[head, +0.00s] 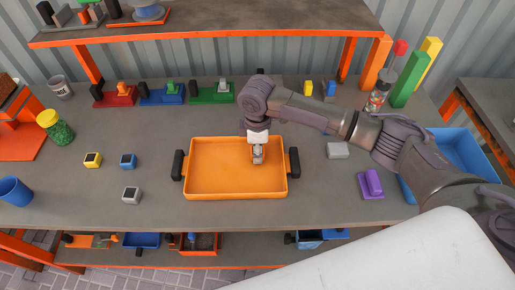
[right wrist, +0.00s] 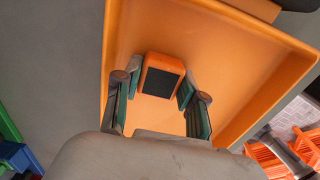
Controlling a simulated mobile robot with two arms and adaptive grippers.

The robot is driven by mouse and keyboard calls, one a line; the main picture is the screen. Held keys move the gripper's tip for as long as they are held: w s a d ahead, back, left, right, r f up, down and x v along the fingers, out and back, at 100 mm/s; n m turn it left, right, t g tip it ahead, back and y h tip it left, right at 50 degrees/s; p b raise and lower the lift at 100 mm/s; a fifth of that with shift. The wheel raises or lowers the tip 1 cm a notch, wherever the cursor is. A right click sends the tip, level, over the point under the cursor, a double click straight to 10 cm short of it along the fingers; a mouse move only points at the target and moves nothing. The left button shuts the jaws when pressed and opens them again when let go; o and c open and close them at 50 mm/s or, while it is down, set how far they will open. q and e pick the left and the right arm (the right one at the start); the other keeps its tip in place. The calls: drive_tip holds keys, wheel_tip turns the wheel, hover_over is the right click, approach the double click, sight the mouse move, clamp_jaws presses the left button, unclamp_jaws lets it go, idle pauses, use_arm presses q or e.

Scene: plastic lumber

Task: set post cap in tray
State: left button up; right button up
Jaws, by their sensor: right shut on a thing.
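The orange tray (head: 215,170) with black handles sits on the grey workbench, and its wall also shows in the right wrist view (right wrist: 240,120). My right gripper (head: 258,158) points down over the right part of the tray. In the right wrist view, its fingers (right wrist: 161,88) are shut on an orange post cap (right wrist: 162,72) with a dark square top. The cap is over the tray floor; I cannot tell whether it touches it. In the head view the cap is hidden by the gripper. My left gripper is not in view.
A yellow cap (head: 92,160), a blue cap (head: 128,160) and a grey cap (head: 131,194) stand left of the tray. A grey block (head: 338,150) and a purple piece (head: 370,184) lie to the right. A blue bin (head: 465,150) is at far right.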

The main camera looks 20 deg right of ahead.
drive_tip(key=o, duration=1.2)
drive_tip(key=shift+f, duration=0.1)
wheel_tip(320, 180, up, 12)
drive_tip(key=b, duration=0.1)
drive_tip(key=shift+b, duration=0.3)
